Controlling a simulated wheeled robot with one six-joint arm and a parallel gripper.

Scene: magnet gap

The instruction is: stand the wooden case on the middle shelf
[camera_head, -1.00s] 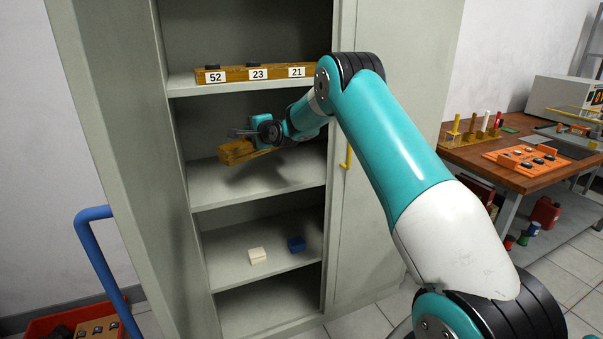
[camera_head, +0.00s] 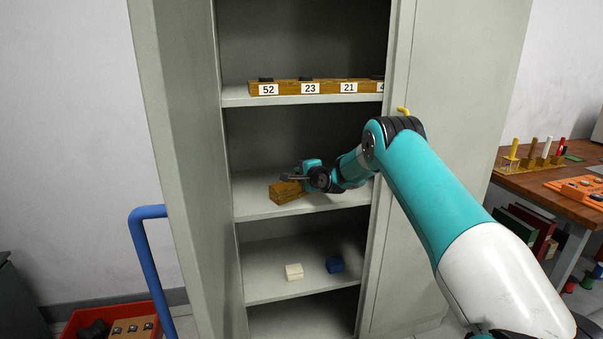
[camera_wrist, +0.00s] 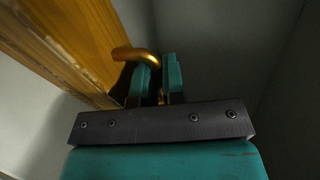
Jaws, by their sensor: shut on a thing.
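The wooden case (camera_head: 286,192) is in the cabinet's middle compartment, low over the left part of the middle shelf (camera_head: 335,198). I cannot tell whether its underside touches the shelf. My gripper (camera_head: 293,177) reaches in from the right, at the top of the case. In the wrist view the case (camera_wrist: 75,40) fills the upper left as a tilted wooden side. A brass-coloured handle (camera_wrist: 135,53) curves from it to the fingers of my gripper (camera_wrist: 159,82), which are shut on it. The fingers partly hide the handle.
The shelf above holds a wooden strip (camera_head: 330,88) with numbered labels. The shelf below holds a white block (camera_head: 294,272) and a blue block (camera_head: 335,265). A yellow door handle (camera_head: 403,111) is close to my arm. A blue rail (camera_head: 146,255) stands left.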

